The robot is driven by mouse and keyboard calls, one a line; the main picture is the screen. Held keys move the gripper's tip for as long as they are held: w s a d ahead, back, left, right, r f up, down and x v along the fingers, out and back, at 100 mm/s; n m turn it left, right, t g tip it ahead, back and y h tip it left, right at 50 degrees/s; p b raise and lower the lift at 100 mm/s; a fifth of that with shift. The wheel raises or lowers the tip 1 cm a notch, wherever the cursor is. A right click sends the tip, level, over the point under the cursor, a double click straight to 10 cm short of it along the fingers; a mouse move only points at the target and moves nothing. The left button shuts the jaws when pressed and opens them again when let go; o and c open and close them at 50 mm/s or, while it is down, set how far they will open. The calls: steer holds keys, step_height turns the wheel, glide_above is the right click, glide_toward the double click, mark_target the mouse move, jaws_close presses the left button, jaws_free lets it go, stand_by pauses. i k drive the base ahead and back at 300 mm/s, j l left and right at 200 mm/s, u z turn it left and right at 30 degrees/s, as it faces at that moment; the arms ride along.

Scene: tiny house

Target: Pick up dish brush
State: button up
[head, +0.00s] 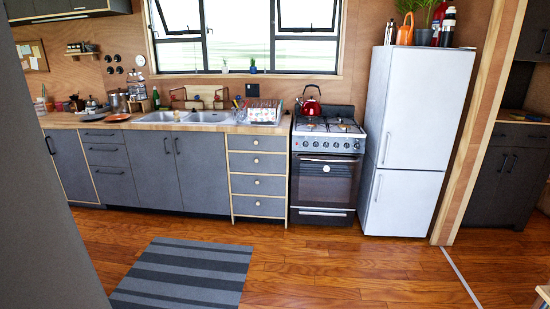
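I cannot make out the dish brush for certain in the head view. The sink (186,117) is set in the wooden counter along the back wall. A dish rack (262,116) with items in it stands right of the sink, and small utensils beside it are too small to tell apart. My gripper is not in view.
Grey cabinets (140,172) run under the counter. A stove (326,175) with a red kettle (311,103) stands right of them, then a white fridge (418,135). A striped rug (185,275) lies on the open wooden floor (330,265). A grey surface blocks the left edge.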

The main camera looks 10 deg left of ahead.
mark_target(177, 119)
steer(key=i, duration=0.95)
steer(key=i+l+u, duration=0.1)
steer(key=i, duration=0.8)
steer(key=i+j+u, duration=0.1)
steer(key=i+u, duration=0.25)
steer(key=i, duration=0.3)
steer(key=i+l+u, duration=0.1)
steer(key=i+u, duration=0.2)
steer(key=i, duration=0.3)
steer(key=i+l+u, duration=0.35)
steer(key=i, duration=0.3)
steer(key=i+j+u, duration=0.15)
steer(key=i+u, duration=1.15)
steer(key=i+j, duration=0.1)
steer(key=i, duration=0.7)
steer(key=i+j+z, duration=0.75)
steer(key=i, duration=0.25)
steer(key=j, duration=0.1)
